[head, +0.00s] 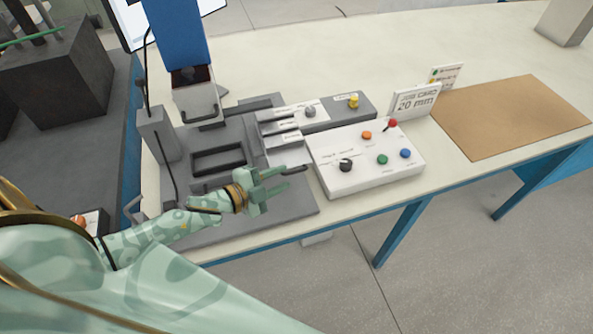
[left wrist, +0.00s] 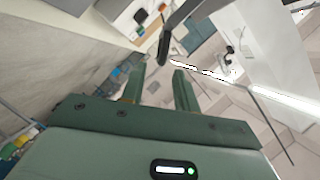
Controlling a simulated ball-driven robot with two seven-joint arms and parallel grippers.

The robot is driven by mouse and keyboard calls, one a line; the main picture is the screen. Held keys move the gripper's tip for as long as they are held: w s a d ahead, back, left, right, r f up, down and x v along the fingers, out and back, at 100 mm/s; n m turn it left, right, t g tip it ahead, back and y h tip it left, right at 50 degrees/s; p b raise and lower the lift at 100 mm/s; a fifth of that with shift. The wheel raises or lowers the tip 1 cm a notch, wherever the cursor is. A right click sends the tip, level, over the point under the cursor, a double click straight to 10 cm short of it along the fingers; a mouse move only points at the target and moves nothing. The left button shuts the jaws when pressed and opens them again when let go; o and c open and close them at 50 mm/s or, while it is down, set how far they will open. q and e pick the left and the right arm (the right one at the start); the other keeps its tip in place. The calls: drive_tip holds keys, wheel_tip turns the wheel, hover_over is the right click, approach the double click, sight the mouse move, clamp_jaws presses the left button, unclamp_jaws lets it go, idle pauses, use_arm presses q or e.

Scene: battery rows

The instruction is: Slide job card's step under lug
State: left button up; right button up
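The job card (head: 414,101) stands upright behind the white control box and reads "20 mm". Several grey stepped blocks with small white labels (head: 286,126) lie in a row left of that box; I cannot read the labels. A blue press column (head: 180,35) has a light metal head (head: 196,102) above the grey fixture; I cannot tell which part is the lug. My left gripper (head: 277,181) is open, fingers pointing right, over the fixture's front right part. A dark round-ended bar (head: 296,170) shows by its fingertips, and a similar bar (left wrist: 164,48) shows in the left wrist view. My right gripper is out of view.
The white control box (head: 345,183) with coloured knobs stands right of my left gripper. A brown mat (head: 510,115) lies bare on the right. The table's front edge is close to my left arm.

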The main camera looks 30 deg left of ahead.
sight(293, 173)
use_arm(q)
drive_tip(key=x, duration=0.6)
